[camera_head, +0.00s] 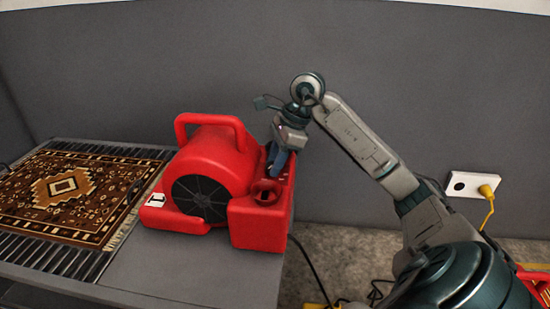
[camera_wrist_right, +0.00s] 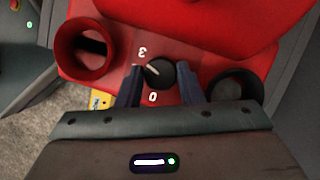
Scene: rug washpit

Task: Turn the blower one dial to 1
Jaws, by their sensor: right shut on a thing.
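The red blower (camera_head: 215,165) stands on a grey table, with a white tag (camera_head: 156,200) bearing a dark mark at its lower left. My right gripper (camera_head: 277,168) reaches down onto the blower's right-hand top. In the right wrist view, its two blue-grey fingers stand on either side of the black round dial (camera_wrist_right: 161,74), shut on it. The dial's white pointer line slants to the upper left. A white 3 shows above left of the dial and a white 0 below it; other marks are not readable. In the head view the gripper hides the dial. My left gripper is not in view.
A patterned rug (camera_head: 70,190) lies on slats at the left. A red round opening (camera_head: 267,192) and a dark round recess (camera_wrist_right: 236,90) flank the dial. A white outlet (camera_head: 465,187) with a yellow plug is on the wall. A black cord (camera_head: 312,270) runs to the floor.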

